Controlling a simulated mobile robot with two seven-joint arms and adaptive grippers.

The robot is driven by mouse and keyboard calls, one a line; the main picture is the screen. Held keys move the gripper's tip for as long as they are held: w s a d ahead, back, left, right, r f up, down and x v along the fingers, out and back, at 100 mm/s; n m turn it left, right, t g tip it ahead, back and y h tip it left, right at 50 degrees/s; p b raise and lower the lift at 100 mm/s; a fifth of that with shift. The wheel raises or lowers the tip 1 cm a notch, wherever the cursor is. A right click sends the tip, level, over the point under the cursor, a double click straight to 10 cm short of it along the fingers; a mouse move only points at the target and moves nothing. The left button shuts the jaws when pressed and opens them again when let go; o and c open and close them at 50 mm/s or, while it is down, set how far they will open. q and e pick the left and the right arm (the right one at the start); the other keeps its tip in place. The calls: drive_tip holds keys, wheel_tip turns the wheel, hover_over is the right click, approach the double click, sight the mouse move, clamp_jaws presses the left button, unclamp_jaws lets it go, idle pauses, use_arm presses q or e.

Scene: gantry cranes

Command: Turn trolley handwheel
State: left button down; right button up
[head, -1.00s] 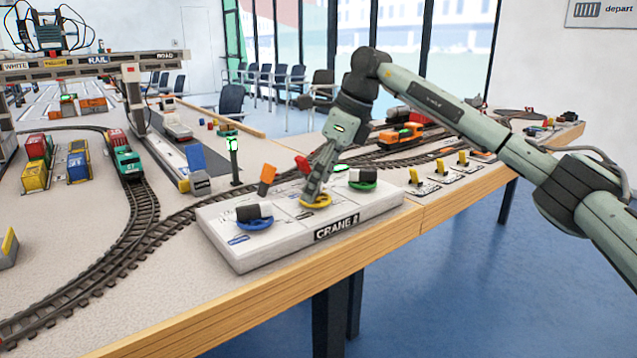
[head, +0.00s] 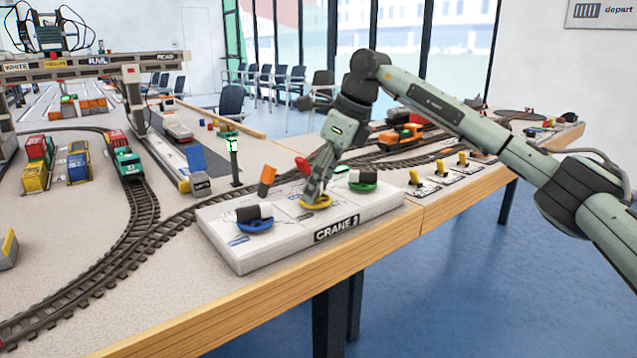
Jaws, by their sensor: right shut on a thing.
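A white control box (head: 290,246) labelled CRANE 2 sits at the front edge of the table. It carries a blue handwheel (head: 256,227) on the left, a yellow handwheel (head: 325,204) in the middle and a green handwheel (head: 363,186) on the right. My right gripper (head: 316,194) points down and is shut on the yellow handwheel, hiding its hub. I cannot read which wheel is marked for the trolley. The gantry crane (head: 95,66) stands at the upper left. My left gripper is not in view.
An orange lever (head: 267,180) and a red lever (head: 303,166) stand up behind the handwheels, close to my right gripper. A signal post (head: 234,160) stands behind the box. Yellow switch levers (head: 438,167) are to the right. Curved track (head: 130,235) runs on the left.

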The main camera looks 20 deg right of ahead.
drive_tip(key=m+t, duration=0.1)
drive_tip(key=m, duration=0.2)
drive_tip(key=shift+a+h, duration=0.1)
drive_tip(key=shift+h, duration=0.2)
drive_tip(key=shift+s+a+m+h, duration=0.1)
drive_tip(key=shift+m+h, duration=0.4)
drive_tip(key=shift+m, duration=0.7)
drive_tip(key=m+h, duration=0.1)
drive_tip(key=m, duration=0.1)
drive_tip(key=shift+m+t, duration=0.3)
drive_tip(key=shift+t, duration=0.1)
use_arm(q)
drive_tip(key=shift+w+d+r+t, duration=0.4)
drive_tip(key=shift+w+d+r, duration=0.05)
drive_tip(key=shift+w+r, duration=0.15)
use_arm(e)
drive_tip(key=shift+m, duration=0.7)
drive_tip(key=o, duration=1.2)
drive_tip(key=shift+c, duration=0.2)
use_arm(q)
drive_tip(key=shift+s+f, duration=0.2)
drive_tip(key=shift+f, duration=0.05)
use_arm(e)
drive_tip(key=v, duration=1.2)
drive_tip(key=shift+a, duration=0.3)
